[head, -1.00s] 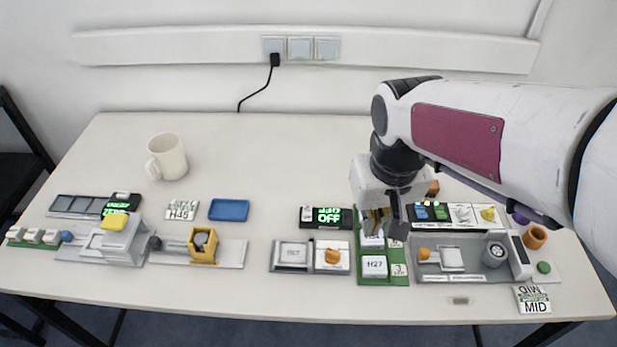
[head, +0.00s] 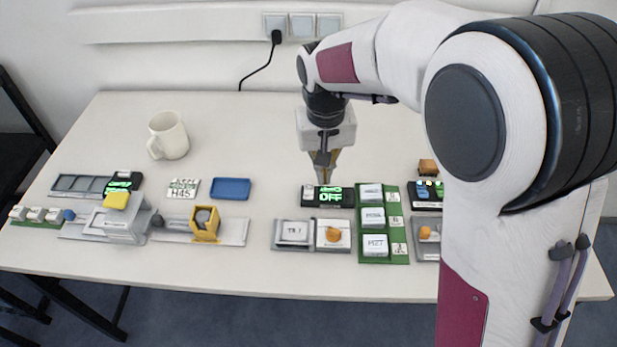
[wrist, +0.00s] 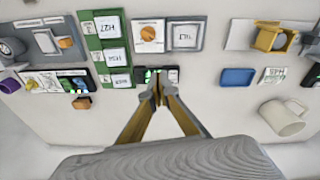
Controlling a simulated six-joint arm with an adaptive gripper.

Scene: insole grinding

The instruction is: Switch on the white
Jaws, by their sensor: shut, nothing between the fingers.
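My gripper (head: 322,178) is shut and empty, pointing down just above a small black display box (head: 337,197). The box shows "OFF" in green, and its left end seems to carry a small lighter part. In the wrist view the closed fingertips (wrist: 158,88) overlap the box, and a pale piece (wrist: 173,76) shows at its end. I cannot tell if the fingertips touch the box. In front of it lies a grey plate with a white lettered tile (head: 295,231) and a white tile with an orange knob (head: 334,234).
A green board (head: 398,225) with white lettered blocks stands to the right. My arm hides much of the table's right side. A blue tray (head: 230,188), a label card (head: 183,188), a white mug (head: 168,136) and a yellow-topped grey device (head: 112,215) are at the left. The table's back middle is clear.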

